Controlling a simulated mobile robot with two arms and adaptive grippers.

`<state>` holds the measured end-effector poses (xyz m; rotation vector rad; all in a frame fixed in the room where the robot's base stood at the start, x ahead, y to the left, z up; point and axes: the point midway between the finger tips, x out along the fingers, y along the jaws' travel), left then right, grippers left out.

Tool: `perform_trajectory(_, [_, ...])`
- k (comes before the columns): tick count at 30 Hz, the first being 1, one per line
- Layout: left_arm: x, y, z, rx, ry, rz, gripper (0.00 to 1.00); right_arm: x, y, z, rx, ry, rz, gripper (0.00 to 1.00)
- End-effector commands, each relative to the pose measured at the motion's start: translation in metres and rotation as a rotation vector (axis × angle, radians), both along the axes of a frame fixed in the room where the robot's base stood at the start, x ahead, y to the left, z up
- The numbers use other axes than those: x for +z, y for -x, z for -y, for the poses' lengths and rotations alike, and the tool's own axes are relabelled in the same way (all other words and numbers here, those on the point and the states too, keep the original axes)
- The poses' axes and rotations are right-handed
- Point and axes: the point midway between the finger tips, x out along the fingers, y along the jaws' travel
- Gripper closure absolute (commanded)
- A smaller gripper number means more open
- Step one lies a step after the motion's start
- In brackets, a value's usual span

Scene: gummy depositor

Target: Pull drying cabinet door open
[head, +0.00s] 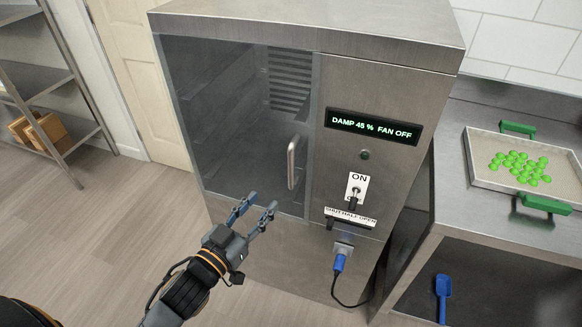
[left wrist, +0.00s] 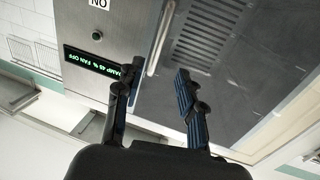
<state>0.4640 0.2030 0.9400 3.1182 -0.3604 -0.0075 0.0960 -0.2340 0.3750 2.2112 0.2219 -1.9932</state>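The steel drying cabinet (head: 395,85) stands in the middle of the head view. Its dark glass door (head: 225,110) looks shut, with a vertical metal bar handle (head: 292,162) near its right edge. My left gripper (head: 256,208) is open and empty, in front of the door's lower part, below and left of the handle in the picture. In the left wrist view, the handle (left wrist: 160,38) shows beyond and between the two spread fingers (left wrist: 157,80); I see no contact. My right gripper is not in view.
The cabinet's display (head: 372,126) reads DAMP 45 % FAN OFF. Below are a switch (head: 354,190), a slider plate (head: 350,218) and a blue plug (head: 340,262). Right, a bench holds a tray (head: 480,145) of green gummies. A shelf rack (head: 60,85) stands left; floor between is clear.

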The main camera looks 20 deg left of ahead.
Motion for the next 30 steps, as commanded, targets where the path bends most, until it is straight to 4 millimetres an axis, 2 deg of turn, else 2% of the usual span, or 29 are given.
perform_trajectory(3, [0.004, -0.011, 0.003, -0.001, 0.002, 0.007, 0.62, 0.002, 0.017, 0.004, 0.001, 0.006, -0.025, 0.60])
perform_trajectory(7, [0.005, -0.034, 0.008, 0.000, 0.001, 0.008, 0.62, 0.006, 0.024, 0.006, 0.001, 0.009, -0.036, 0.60])
perform_trajectory(11, [0.005, -0.062, 0.014, 0.000, 0.000, 0.007, 0.62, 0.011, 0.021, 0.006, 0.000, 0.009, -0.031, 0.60])
perform_trajectory(18, [0.004, -0.107, 0.025, 0.000, -0.001, 0.005, 0.62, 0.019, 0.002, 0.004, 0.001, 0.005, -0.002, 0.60])
perform_trajectory(24, [0.002, -0.128, 0.030, -0.001, 0.001, 0.004, 0.62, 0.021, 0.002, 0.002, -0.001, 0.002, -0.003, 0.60])
perform_trajectory(30, [0.002, -0.133, 0.032, -0.001, 0.001, 0.003, 0.62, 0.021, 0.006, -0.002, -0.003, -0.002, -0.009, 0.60])
